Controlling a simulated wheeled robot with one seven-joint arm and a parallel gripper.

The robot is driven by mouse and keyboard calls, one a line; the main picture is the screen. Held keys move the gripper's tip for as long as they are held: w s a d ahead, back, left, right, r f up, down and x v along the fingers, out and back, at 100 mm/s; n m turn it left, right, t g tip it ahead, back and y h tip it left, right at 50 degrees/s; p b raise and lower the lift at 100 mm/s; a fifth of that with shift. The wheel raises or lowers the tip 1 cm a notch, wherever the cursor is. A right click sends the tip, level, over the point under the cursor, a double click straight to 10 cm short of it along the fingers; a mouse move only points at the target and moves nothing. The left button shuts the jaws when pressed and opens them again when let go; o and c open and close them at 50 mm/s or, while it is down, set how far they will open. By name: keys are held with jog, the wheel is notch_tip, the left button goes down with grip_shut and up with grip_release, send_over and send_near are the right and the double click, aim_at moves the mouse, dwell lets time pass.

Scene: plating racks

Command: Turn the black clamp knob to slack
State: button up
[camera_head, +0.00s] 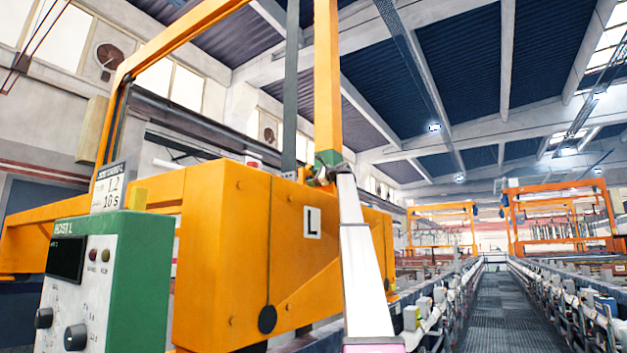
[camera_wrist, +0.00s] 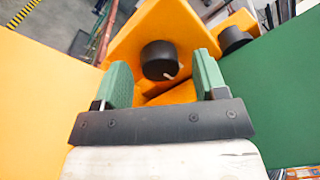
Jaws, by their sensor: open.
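In the wrist view a round black knob (camera_wrist: 158,58) with a small white mark on its face sits on an orange part. It appears between the two green fingers of my gripper (camera_wrist: 162,76), which are open and apart from it, one on each side. A second black knob (camera_wrist: 234,40) shows to the right, beyond the right finger. In the head view my gripper (camera_head: 327,166) is small, up by the orange upright above the orange box. The knob between the fingers cannot be made out there.
An orange box (camera_head: 225,265) marked L stands left of my arm. A green control cabinet (camera_head: 118,285) with dials and a display is at lower left. An orange upright (camera_head: 328,80) rises beside my gripper. A grated walkway (camera_head: 487,305) runs clear at right between racks.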

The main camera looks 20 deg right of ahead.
jog(key=c, duration=0.9)
jog(key=n, duration=0.3)
jog(key=shift+f+n, duration=0.15)
jog(key=shift+n, duration=0.25)
jog(key=n, duration=0.3)
jog(key=shift+f+n+t+y, duration=0.1)
jog(key=shift+n+t+y, duration=0.2)
jog(key=n, duration=0.4)
jog(key=shift+d+f, duration=0.1)
jog(key=shift+n+y, duration=0.5)
jog(key=shift+n, duration=1.6)
